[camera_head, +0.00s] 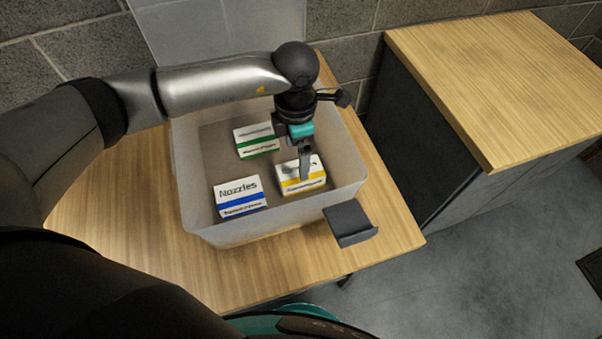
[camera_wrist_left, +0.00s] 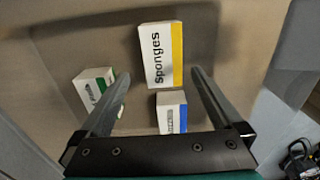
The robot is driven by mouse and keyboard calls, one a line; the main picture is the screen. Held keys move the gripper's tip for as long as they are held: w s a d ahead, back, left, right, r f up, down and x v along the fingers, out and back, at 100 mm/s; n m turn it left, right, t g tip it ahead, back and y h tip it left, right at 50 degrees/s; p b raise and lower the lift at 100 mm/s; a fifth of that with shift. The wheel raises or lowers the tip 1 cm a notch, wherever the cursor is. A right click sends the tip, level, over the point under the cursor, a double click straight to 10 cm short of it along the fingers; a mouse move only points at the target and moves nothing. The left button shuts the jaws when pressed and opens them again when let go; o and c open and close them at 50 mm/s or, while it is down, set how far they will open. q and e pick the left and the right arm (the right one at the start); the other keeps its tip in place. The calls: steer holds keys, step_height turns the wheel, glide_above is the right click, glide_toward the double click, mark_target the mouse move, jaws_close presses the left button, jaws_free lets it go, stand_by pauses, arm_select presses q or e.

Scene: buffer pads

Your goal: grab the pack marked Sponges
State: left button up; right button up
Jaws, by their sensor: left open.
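The Sponges pack is a white box with a yellow stripe (camera_head: 289,184), lying in the bin in the head view. Its label reads "Sponges" in the left wrist view (camera_wrist_left: 156,60). My left gripper (camera_head: 305,175) points down into the bin at this pack and hides part of its top. In the left wrist view my open fingers (camera_wrist_left: 159,74) appear on either side of the pack's lower end, with gaps to both sides. How far the tips are above it is hard to tell. My right gripper is not in view.
The pale bin (camera_head: 222,232) stands on a wooden table (camera_head: 130,245). It also holds a blue-striped Nozzles box (camera_head: 238,192) and a green-striped box (camera_head: 256,143). A small dark holder (camera_head: 348,222) sits by the bin's right front corner. Another wood-topped cabinet (camera_head: 500,70) stands right.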

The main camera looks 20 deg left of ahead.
mark_target(297, 170)
arm_select(q)
step_height(297, 170, down, 3)
steer(key=shift+r, duration=0.1)
steer(key=f, duration=0.2)
steer(key=f+b, duration=0.1)
steer(key=f, duration=0.2)
steer(key=shift+s+d+f, duration=0.1)
steer(key=shift+s+f, duration=0.05)
steer(key=shift+s, duration=0.05)
steer(key=c, duration=1.4)
steer(key=shift+c, duration=0.2)
